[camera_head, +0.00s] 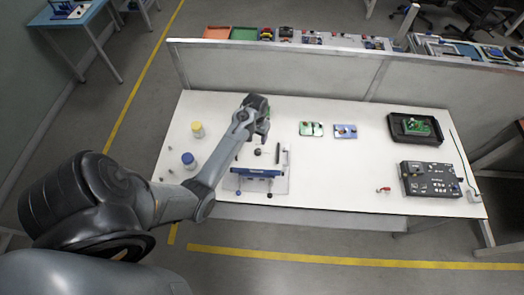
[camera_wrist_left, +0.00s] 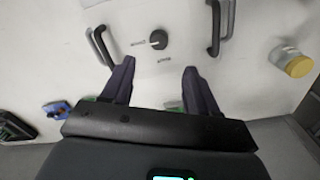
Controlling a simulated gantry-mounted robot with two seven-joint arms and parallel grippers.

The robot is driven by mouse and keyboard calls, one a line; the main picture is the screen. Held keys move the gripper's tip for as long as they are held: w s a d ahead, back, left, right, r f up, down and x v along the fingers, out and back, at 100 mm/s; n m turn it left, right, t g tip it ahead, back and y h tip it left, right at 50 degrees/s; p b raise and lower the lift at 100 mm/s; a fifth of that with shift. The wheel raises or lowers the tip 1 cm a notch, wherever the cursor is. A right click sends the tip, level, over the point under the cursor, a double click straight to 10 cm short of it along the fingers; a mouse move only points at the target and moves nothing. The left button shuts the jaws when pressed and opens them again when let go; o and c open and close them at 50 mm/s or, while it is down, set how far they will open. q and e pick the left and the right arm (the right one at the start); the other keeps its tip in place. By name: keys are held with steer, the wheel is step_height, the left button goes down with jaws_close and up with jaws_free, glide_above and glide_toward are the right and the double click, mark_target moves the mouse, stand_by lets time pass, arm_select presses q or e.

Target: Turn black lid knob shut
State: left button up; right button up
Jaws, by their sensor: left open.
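A round black knob (camera_wrist_left: 158,39) with a light slot or pointer on its left side lies between dark handles on a white surface in the left wrist view. In the head view the small dark knob (camera_head: 257,152) is on a pale plate behind a blue bar. My left gripper (camera_head: 262,130) is over the table just behind the knob. In the left wrist view its two fingers (camera_wrist_left: 160,82) are spread apart, with nothing between them, and the knob is beyond the fingertips, apart from them. The knob's exact turn is too small to tell. My right gripper is not in view.
A dark handle (camera_wrist_left: 100,48) and another handle (camera_wrist_left: 214,28) flank the knob. A blue bar (camera_head: 262,173) stands in front. A yellow-lidded jar (camera_head: 197,129) and a blue-lidded jar (camera_head: 188,160) are left. A black box (camera_head: 430,180) is right. The table (camera_head: 330,175) is clear mid-right.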

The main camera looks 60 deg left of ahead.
mark_target(258, 151)
arm_select(q)
step_height(258, 151, down, 10)
steer(key=shift+w+d+f, duration=0.1)
steer(key=shift+f, duration=0.05)
stand_by(0.4)
steer(key=c, duration=1)
steer(key=shift+c, duration=0.2)
